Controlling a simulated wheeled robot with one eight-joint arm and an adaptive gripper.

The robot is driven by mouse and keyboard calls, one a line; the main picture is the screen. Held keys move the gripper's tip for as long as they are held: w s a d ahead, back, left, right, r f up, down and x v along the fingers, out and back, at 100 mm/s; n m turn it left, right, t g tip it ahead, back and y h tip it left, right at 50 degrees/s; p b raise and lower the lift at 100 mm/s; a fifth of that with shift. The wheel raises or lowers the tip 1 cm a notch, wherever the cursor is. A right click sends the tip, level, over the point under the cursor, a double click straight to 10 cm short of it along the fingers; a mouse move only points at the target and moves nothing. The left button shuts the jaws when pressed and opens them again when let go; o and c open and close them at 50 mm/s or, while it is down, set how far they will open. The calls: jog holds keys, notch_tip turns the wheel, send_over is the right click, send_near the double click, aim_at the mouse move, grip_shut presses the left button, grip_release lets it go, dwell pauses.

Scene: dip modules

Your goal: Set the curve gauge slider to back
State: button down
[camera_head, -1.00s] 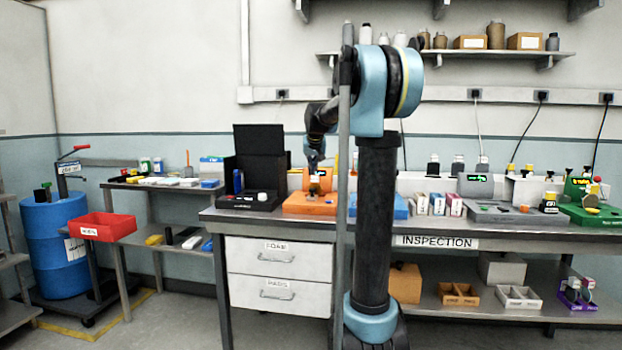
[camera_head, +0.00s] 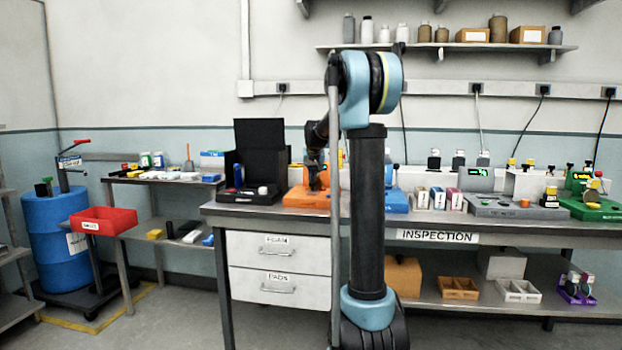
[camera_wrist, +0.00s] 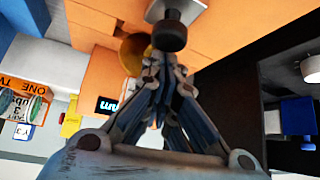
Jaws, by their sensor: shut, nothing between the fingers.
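An orange bench unit (camera_head: 297,199) stands on the inspection bench in the head view; I take it for the curve gauge, but its name cannot be read. My gripper (camera_head: 317,186) is low in front of it and hides its middle. In the wrist view the orange surface (camera_wrist: 100,40) fills the upper part. My gripper (camera_wrist: 163,66) is shut and empty, its fingertips close below a dark round knob (camera_wrist: 169,36) on a pale stem. I cannot tell whether they touch. A gold round part (camera_wrist: 133,54) lies left of the fingertips, partly hidden. A small lit display (camera_wrist: 107,104) shows farther left.
A black open case (camera_head: 250,197) stands close left of the orange unit. A blue unit (camera_head: 396,201) is close right, partly behind my arm. Small boxes (camera_head: 437,197), a grey unit (camera_head: 510,207) and a green unit (camera_head: 597,208) stand farther right.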

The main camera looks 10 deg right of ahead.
jog(key=shift+s+a, duration=0.25)
jog(key=shift+s, duration=0.55)
jog(key=shift+s+a, duration=0.3)
jog(key=shift+s, duration=0.55)
jog(key=shift+s+a, duration=0.25)
jog(key=shift+s, duration=0.55)
jog(key=shift+s, duration=0.1)
jog(key=v, duration=0.9)
jog(key=shift+r, duration=0.4)
jog(key=s+f+g, duration=0.2)
jog(key=s+f, duration=0.8)
jog(key=s, duration=0.6)
jog(key=s+d+f+g, duration=0.1)
jog(key=s+f, duration=0.9)
jog(key=s, duration=0.6)
jog(key=s+d+f+g, duration=0.1)
jog(key=s+f+g, duration=0.1)
jog(key=s+f, duration=0.9)
jog(key=s, duration=0.5)
jog(key=shift+d+n+g, duration=0.2)
jog(key=shift+n+g, duration=0.1)
jog(key=shift+n, duration=0.1)
